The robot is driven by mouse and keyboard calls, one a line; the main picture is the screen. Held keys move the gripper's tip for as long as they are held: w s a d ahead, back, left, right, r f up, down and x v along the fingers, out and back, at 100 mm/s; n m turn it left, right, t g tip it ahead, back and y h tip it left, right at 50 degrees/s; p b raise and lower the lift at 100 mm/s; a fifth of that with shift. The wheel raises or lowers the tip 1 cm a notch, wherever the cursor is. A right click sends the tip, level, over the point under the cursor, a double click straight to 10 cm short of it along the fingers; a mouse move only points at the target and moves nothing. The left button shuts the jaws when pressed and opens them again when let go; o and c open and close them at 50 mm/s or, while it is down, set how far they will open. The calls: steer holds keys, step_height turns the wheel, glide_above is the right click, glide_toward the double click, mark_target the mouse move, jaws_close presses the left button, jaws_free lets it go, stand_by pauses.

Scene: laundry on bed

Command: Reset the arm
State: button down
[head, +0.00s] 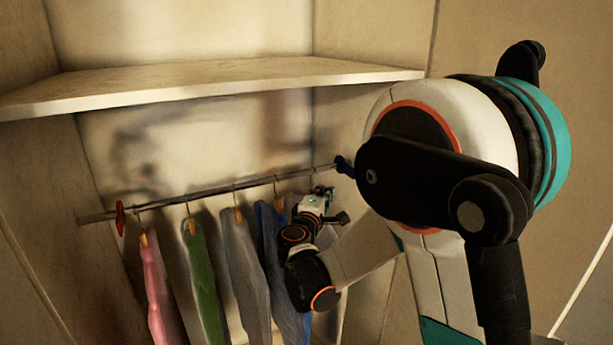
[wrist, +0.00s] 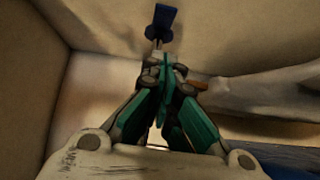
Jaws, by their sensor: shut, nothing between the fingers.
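My gripper (head: 322,193) is inside the closet, near the right end of the hanging rail (head: 195,199). In the wrist view its teal and grey fingers (wrist: 160,68) are closed together with no object between them. Just beyond the fingertips is the blue rail bracket (wrist: 164,20), which also shows in the head view (head: 344,166). I cannot tell whether the fingertips touch the rail or a hanger. My arm hides part of the rightmost clothes.
Several garments hang from the rail: pink (head: 158,290), green (head: 203,275), grey (head: 243,270) and blue (head: 275,250). Pale cloth (wrist: 260,92) lies close right of the fingers. A shelf (head: 210,80) runs above. A red bracket (head: 120,218) holds the rail's left end.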

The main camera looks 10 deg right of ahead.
steer(key=s+d+m+g+y+b, duration=0.1)
steer(key=s+d+m+g, duration=0.25)
steer(key=s, duration=0.45)
steer(key=s+d+m+g+y+b, duration=0.1)
steer(key=s+d+m+g, duration=0.15)
steer(key=s+d, duration=0.4)
steer(key=s+a+f+m+g+y, duration=0.1)
steer(key=s+a+f+m+y, duration=0.1)
steer(key=s, duration=0.6)
steer(key=s+a+f+m+g+y+b, duration=0.1)
steer(key=s+a+f+m+y, duration=0.1)
steer(key=s, duration=0.6)
steer(key=s+a+f+m+y+b, duration=0.1)
steer(key=s+a+f+m+y, duration=0.1)
steer(key=s, duration=0.6)
steer(key=shift+s+a+f+g, duration=0.15)
steer(key=shift+a+f+g, duration=0.25)
steer(key=shift+a+f, duration=0.35)
steer(key=shift+a+r, duration=0.1)
steer(key=shift+a, duration=0.1)
